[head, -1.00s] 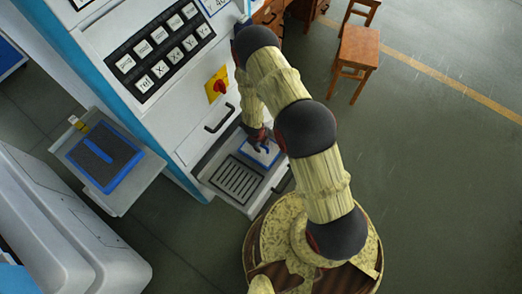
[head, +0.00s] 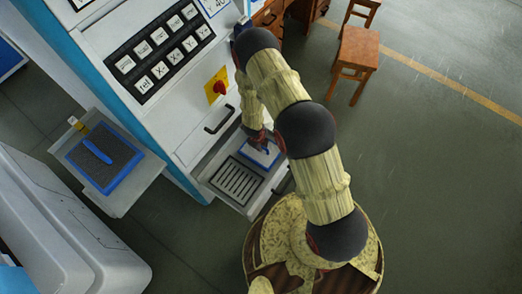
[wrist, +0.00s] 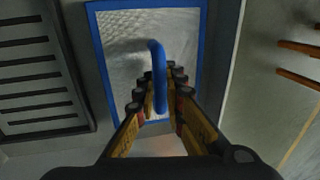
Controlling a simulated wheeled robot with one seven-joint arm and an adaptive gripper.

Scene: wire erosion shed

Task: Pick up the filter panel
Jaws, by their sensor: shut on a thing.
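The filter panel (wrist: 121,62) is a pale, finely meshed sheet in a blue frame, with a blue bar handle (wrist: 157,58) at its middle. In the wrist view my gripper (wrist: 160,84) has its fingers on both sides of the handle and is shut on it. In the head view the panel (head: 254,156) shows at the white machine's lower ledge, right of the slotted grille, and my gripper (head: 265,143) is over it, partly covering it. I cannot tell whether the panel is clear of its seat.
A second blue-framed panel (head: 118,151), dark with a blue handle, lies on a grey side shelf (head: 145,183) at left. The slotted grille (head: 237,181) is beside the held panel. A drawer handle (head: 220,119) juts out above. A wooden chair (head: 358,52) stands on open floor at right.

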